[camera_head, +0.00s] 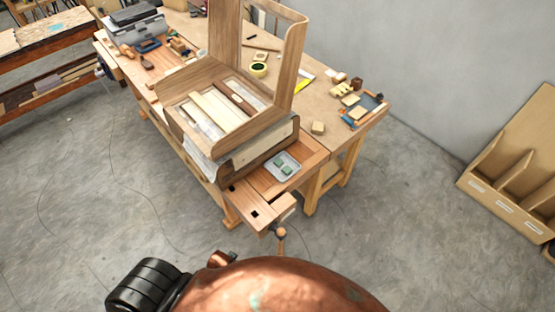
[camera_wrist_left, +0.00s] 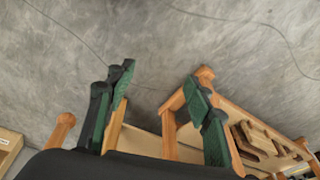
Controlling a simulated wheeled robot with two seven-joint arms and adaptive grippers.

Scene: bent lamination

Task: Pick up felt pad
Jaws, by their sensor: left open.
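Two small green pieces, which look like felt pads (camera_head: 286,170), lie in a light grey tray (camera_head: 297,166) near the front end of the workbench in the head view. They are too small there to make out in detail. My left gripper (camera_wrist_left: 162,98) shows in the left wrist view with its two green-padded fingers spread apart and nothing between them. It is away from the tray, with the grey floor and part of a wooden bench behind it. No felt pad can be made out in the wrist view. My right gripper is in neither view.
A wooden chair frame (camera_head: 291,62) stands on the workbench (camera_head: 308,148) just behind the tray. A vise handle (camera_head: 281,234) juts from the bench's front end. A tool tray (camera_head: 364,109) lies at the right corner. A slotted wooden rack (camera_head: 508,176) stands right. Floor between is clear.

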